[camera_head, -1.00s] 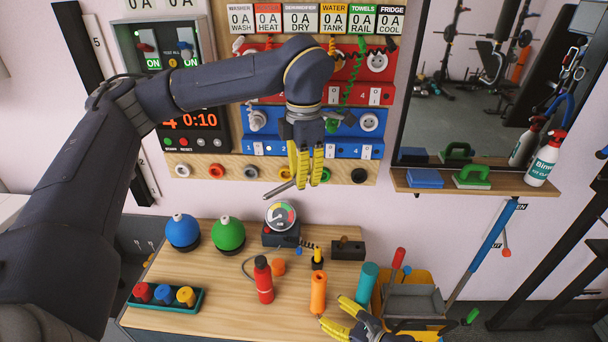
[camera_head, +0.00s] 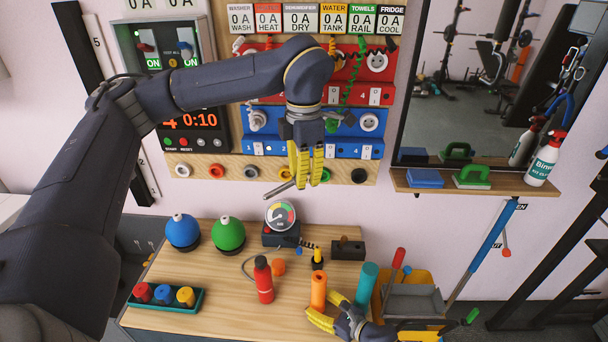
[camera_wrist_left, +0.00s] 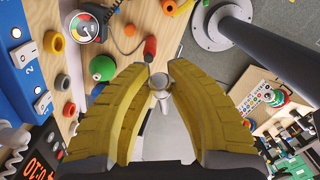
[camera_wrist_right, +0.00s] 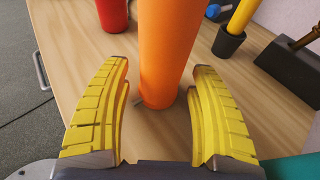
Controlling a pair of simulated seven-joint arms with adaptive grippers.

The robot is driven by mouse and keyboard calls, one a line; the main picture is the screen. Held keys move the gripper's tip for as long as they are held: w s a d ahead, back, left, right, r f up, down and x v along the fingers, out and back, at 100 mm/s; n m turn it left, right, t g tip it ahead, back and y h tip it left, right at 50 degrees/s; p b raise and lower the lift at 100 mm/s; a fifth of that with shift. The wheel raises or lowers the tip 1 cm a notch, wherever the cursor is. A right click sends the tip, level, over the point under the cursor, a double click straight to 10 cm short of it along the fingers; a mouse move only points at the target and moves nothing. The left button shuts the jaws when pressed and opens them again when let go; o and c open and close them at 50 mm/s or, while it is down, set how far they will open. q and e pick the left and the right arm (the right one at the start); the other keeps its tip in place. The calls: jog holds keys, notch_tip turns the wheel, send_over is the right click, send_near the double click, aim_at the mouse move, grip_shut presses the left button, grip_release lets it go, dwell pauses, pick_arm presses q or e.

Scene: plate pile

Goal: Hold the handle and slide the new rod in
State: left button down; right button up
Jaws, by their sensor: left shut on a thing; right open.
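My left gripper (camera_head: 305,178) is shut on a thin grey metal rod (camera_head: 280,189) in front of the lower edge of the wall board, above the bench. In the left wrist view the rod's round end (camera_wrist_left: 161,82) shows between the yellow fingertips. An upright orange handle (camera_head: 318,290) stands on the wooden bench. My right gripper (camera_head: 327,308) is open and low beside the handle. In the right wrist view the orange handle (camera_wrist_right: 165,50) stands between the two open fingers, with a gap seen on each side. The handle's top is out of that view.
A red bottle (camera_head: 263,281) stands left of the handle and a teal cylinder (camera_head: 366,284) right of it. A yellow bin with a grey tray (camera_head: 414,300) is further right. A gauge (camera_head: 281,217) and a black block (camera_head: 347,249) stand behind.

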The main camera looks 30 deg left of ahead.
jog(key=c, duration=1)
pick_arm(q)
jog(key=shift+f, duration=0.1)
dwell(0.4)
